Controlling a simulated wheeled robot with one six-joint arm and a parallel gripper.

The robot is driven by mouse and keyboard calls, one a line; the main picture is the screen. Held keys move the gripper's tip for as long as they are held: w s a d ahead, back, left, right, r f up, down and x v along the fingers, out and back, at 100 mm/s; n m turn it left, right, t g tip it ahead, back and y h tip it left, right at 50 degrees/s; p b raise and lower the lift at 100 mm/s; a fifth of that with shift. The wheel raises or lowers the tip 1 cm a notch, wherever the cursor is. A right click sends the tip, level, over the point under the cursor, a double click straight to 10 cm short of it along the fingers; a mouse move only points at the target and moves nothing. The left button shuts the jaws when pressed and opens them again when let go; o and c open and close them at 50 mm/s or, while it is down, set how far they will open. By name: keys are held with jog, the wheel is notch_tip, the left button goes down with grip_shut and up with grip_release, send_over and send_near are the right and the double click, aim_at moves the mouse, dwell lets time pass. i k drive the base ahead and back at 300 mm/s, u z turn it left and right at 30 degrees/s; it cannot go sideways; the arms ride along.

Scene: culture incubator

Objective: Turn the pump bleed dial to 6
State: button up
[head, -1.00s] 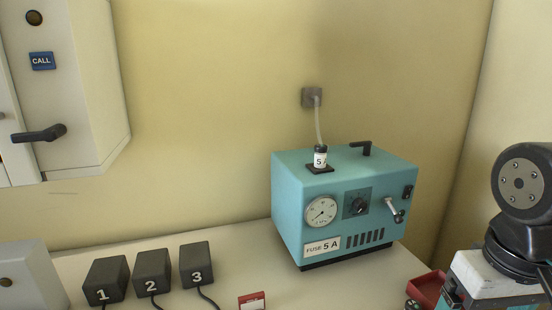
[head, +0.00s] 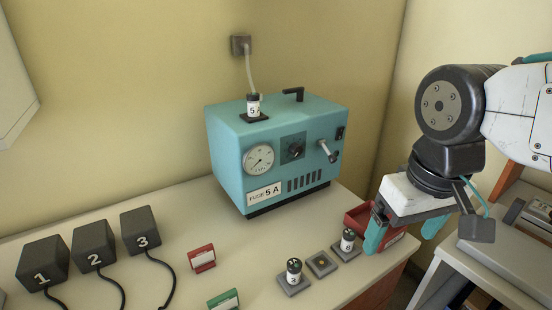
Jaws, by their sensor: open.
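The teal pump (head: 232,160) stands at the back of the bench. Its black bleed dial (head: 295,149) sits on a dark square plate on the front face, between the round gauge (head: 258,159) and a metal lever (head: 327,151). The dial's marks are too small to read. My gripper (head: 405,236) is open and empty, with its teal fingers pointing down at the bench's right end. It is to the right of the pump and apart from the dial.
A red tray (head: 362,216) is partly behind my gripper. Small labelled cylinders (head: 294,271) stand on square bases in front of the pump. Red (head: 201,258) and green (head: 223,300) cards stand nearby. Black numbered blocks (head: 94,246) with cables are at left.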

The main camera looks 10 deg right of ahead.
aim_at(295, 150)
jog(key=k, duration=1)
jog(key=u, duration=2)
jog(key=i, duration=1.15)
jog(key=z, duration=2.05)
